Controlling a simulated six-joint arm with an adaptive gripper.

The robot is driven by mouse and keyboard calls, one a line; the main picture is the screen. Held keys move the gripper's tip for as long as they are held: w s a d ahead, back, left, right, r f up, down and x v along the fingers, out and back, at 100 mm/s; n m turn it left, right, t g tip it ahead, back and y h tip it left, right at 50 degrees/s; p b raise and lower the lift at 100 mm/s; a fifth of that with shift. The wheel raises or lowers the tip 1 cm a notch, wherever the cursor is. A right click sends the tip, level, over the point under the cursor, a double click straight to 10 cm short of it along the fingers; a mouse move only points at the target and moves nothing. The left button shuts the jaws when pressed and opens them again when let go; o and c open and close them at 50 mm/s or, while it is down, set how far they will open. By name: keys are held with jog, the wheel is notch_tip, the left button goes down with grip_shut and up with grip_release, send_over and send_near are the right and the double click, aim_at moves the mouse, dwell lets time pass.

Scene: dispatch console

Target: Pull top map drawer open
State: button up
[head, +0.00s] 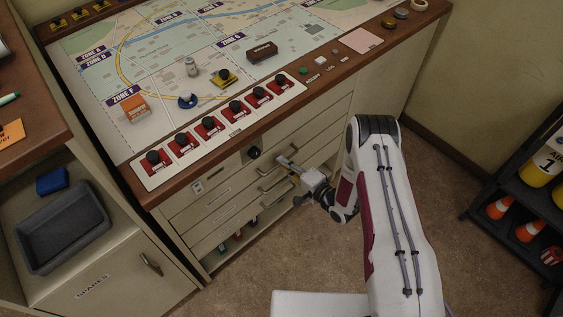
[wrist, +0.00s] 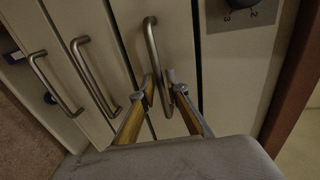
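The top map drawer (wrist: 180,35) is the cream front nearest the dark knob. Its front looks flush with the console, as far as I can see. Its metal bar handle (wrist: 151,40) runs up the middle of the wrist view. My gripper (wrist: 160,82) has one finger on each side of this handle, near its lower end. Narrow gaps seem to show between the fingertips and the bar, so it looks open around it. In the head view my gripper (head: 286,162) reaches the upper drawer fronts and hides part of the top handle.
Two lower drawer handles (wrist: 94,75) and (wrist: 52,85) stand beside it. A black knob (head: 253,152) sits on the panel above. The map desk (head: 190,45) overhangs the drawers. A side cabinet (head: 100,280) is at left, a rack (head: 500,190) at right; floor between is clear.

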jog(key=shift+x, duration=0.85)
grip_shut()
jog(key=f+v, duration=0.3)
jog(key=v, duration=1.2)
jog(key=s+d+f+v, duration=0.1)
jog(key=f+v, duration=0.2)
jog(key=v, duration=1.2)
jog(key=shift+d+f, duration=0.1)
jog(key=shift+f, duration=0.05)
